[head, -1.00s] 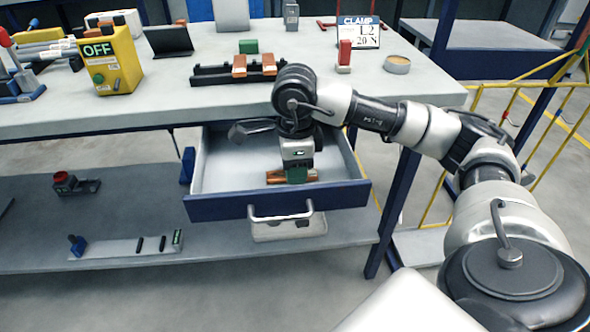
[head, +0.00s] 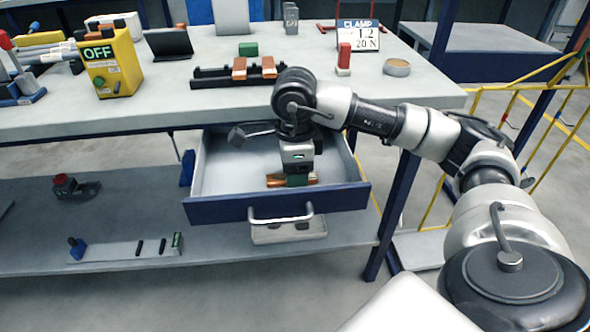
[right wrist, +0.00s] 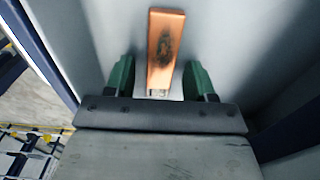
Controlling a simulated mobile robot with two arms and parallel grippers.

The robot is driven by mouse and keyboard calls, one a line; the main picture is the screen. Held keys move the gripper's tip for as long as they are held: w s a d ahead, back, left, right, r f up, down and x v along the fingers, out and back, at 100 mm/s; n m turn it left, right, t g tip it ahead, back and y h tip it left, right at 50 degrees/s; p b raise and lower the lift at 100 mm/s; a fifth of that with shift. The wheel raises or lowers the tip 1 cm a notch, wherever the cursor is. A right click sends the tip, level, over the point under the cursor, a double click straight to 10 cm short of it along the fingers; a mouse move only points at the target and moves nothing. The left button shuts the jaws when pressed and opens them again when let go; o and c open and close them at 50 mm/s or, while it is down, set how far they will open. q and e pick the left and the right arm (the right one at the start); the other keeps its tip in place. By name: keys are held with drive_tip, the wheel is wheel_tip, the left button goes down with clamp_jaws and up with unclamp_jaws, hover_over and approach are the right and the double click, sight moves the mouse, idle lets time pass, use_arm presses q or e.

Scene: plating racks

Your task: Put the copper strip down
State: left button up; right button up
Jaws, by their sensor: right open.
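The copper strip (head: 275,181) lies in the open drawer (head: 225,208) under the table, near the drawer's front. My right gripper (head: 297,181) is down in the drawer over the strip's middle, which its green fingers hide in the head view. In the right wrist view the strip (right wrist: 165,48) lies between the two green fingers (right wrist: 159,80), with a gap on each side. That gripper is open. The strip has a dark smudge and a pale near end. My left gripper is not in view.
On the tabletop, a black rack (head: 210,78) holds two copper pieces (head: 239,68). A yellow box reading OFF (head: 108,65) stands at the left, and a CLAMP sign (head: 358,38) at the back right. The drawer's walls stand close around my right gripper.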

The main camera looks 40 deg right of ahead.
wheel_tip(320, 180, up, 3)
drive_tip(key=shift+f+p, duration=0.15)
drive_tip(key=shift+p, duration=0.25)
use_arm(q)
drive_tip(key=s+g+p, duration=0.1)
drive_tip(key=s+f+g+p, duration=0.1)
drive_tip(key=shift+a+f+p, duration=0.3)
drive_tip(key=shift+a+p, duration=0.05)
use_arm(e)
wheel_tip(320, 180, up, 10)
drive_tip(key=shift+f, duration=0.25)
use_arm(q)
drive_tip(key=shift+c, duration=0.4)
